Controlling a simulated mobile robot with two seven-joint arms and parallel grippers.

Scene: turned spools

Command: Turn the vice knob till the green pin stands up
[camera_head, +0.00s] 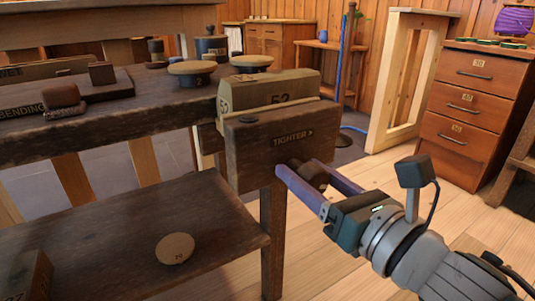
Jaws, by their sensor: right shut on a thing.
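The vice (262,155) is a dark wooden block at the bench's right end, with "TIGHTER >" on its face. A pale block (275,88) marked 52 sits behind its top edge. The dark round vice knob (314,175) sticks out from the lower right of that face. My right gripper (304,169) reaches in from the lower right and is shut on the knob, one purple finger on each side, partly hiding it. My left gripper is not in view.
The bench top (130,112) carries round-topped pieces and dark blocks. A lower shelf (120,240) holds a round pale disc (175,249). A drawer cabinet (470,105) stands at the right. The wooden floor (385,170) between is mostly clear.

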